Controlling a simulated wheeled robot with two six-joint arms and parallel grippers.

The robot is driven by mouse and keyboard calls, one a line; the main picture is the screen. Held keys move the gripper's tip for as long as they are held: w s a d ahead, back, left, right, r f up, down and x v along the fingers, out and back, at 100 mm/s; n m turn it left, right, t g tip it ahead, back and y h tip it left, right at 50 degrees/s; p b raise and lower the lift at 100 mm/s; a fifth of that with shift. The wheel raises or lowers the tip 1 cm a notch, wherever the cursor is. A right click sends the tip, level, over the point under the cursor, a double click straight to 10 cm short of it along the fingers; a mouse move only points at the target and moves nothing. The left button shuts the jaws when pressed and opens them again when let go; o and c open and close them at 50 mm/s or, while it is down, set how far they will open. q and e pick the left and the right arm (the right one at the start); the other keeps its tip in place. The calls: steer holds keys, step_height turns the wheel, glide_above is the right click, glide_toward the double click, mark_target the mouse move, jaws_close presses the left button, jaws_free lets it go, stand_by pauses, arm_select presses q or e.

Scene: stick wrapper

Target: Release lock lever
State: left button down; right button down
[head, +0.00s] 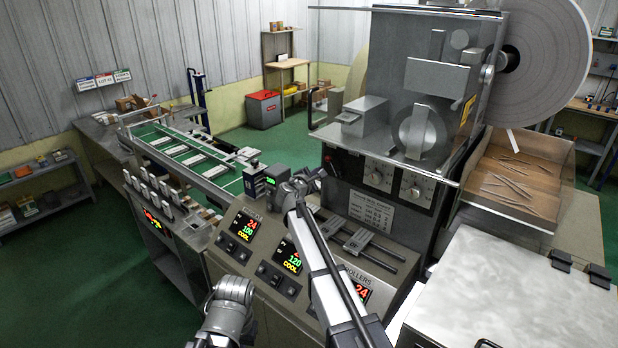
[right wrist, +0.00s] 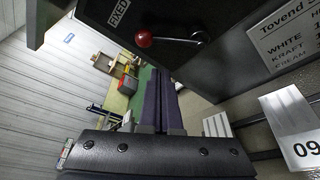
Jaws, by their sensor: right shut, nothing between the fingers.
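The lock lever shows in the right wrist view as a red ball knob (right wrist: 143,39) on a short shiny metal arm. Only a grey part of my left arm shows, at bottom centre.
The tall grey machine (head: 385,170) with dials and a large paper roll (head: 545,50) stands right of the gripper. A control panel (head: 270,250) with lit displays lies below, with slide rails (head: 372,247) beside it. A green conveyor (head: 190,155) extends at the back left.

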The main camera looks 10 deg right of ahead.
arm_select(q)
steer(key=shift+r+p, duration=0.3)
steer(key=shift+r, duration=0.3)
arm_select(e)
steer(key=shift+s+d+r, duration=0.25)
steer(key=shift+d+r, duration=0.4)
steer(key=shift+d, duration=0.25)
